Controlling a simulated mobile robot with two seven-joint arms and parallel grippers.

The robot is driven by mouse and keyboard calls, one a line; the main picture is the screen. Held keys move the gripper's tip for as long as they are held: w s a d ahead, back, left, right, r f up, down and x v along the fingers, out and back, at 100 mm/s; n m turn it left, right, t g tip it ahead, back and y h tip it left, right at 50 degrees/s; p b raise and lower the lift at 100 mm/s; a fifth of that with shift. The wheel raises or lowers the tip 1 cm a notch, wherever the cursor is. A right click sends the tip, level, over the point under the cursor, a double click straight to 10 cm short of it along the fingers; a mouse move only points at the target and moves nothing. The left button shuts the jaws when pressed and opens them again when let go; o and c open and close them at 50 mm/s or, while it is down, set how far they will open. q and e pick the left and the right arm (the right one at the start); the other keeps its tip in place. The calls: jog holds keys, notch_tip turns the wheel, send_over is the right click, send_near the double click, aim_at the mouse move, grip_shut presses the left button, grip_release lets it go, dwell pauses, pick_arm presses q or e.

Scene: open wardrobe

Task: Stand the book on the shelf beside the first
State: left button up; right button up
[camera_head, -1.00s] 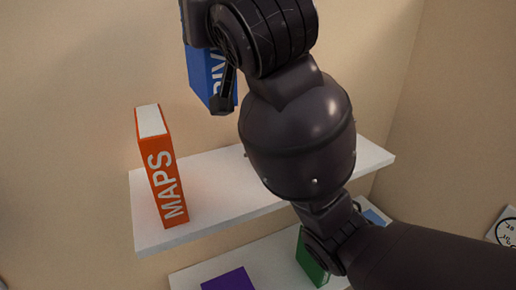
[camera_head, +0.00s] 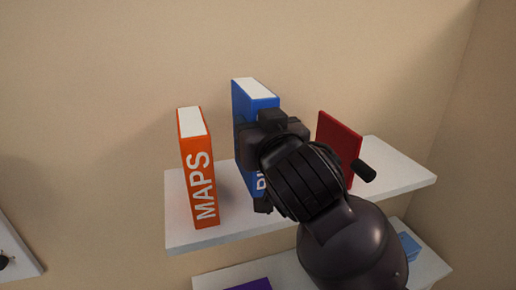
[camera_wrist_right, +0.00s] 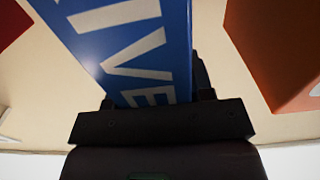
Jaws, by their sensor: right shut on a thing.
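An orange book with MAPS on its spine (camera_head: 198,175) stands upright near the left end of the white upper shelf (camera_head: 405,178). A blue book (camera_head: 256,95) is upright just to its right, with a gap between them. My right gripper (camera_head: 262,150) is shut on the blue book and hides much of its spine. In the right wrist view the blue book (camera_wrist_right: 140,45) is between the fingers, and the orange book (camera_wrist_right: 285,60) is to its right. Whether the blue book's base touches the shelf is hard to tell. My left gripper is not in view.
A red book (camera_head: 338,140) stands on the upper shelf to the right, partly behind my arm. The lower shelf (camera_head: 285,270) holds a purple item (camera_head: 250,285) and a light blue item (camera_head: 410,246). The shelf's right end is clear.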

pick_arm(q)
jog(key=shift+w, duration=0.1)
pick_arm(e)
jog(key=shift+f, duration=2.1)
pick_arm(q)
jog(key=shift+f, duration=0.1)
pick_arm(e)
jog(key=shift+f, duration=0.1)
jog(key=o, duration=1.2)
